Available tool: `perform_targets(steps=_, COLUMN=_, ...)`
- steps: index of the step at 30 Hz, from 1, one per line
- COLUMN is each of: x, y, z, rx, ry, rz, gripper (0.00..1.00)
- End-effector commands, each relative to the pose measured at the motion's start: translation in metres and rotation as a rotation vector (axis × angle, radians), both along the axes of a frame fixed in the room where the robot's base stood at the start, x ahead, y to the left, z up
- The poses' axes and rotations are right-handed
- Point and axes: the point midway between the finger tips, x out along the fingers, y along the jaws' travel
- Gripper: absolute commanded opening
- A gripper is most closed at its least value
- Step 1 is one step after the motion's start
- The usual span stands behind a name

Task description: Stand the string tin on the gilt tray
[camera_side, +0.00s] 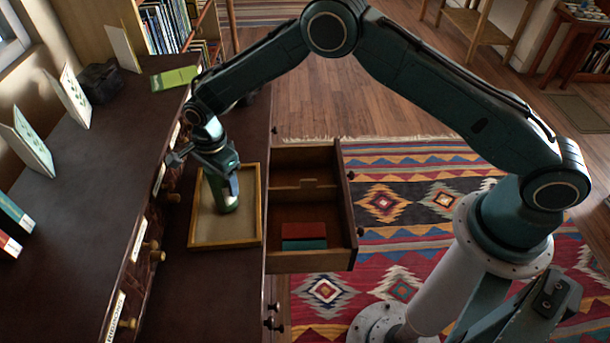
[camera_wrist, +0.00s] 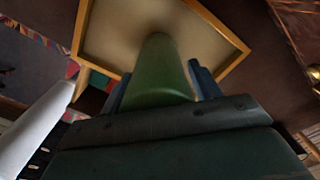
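The string tin (camera_side: 220,197) is a green cylinder, upright or nearly so over the gilt tray. The gilt tray (camera_side: 227,243) is a shallow rectangle with a gold rim and a pale floor, lying on the dark desk. My gripper (camera_side: 226,180) is at the tin's upper part, with its fingers on either side. In the wrist view the green tin (camera_wrist: 160,70) stands between my blue fingers, with the tray's rim (camera_wrist: 215,30) around it. The tin's base appears within the rim; I cannot tell whether it touches the tray floor.
An open drawer (camera_side: 307,262) beside the tray holds a red and teal block (camera_side: 304,236). A raised shelf with small knobs (camera_side: 152,245) runs along the tray's left. Standing cards (camera_side: 74,95), a dark box (camera_side: 100,82) and a green book (camera_side: 175,78) are on it.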

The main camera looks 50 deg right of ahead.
Motion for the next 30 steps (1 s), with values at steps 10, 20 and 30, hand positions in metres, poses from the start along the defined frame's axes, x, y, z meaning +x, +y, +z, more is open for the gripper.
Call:
perform_targets(steps=10, x=0.0, y=0.0, z=0.001, rx=0.0, ry=0.0, rz=0.0, gripper=0.73)
perform_targets(steps=20, x=0.0, y=0.0, z=0.019, rx=0.001, ry=-0.002, rz=0.0, gripper=0.73)
perform_targets(steps=30, x=0.0, y=0.0, z=0.071, rx=0.001, ry=-0.003, rz=0.0, gripper=0.73)
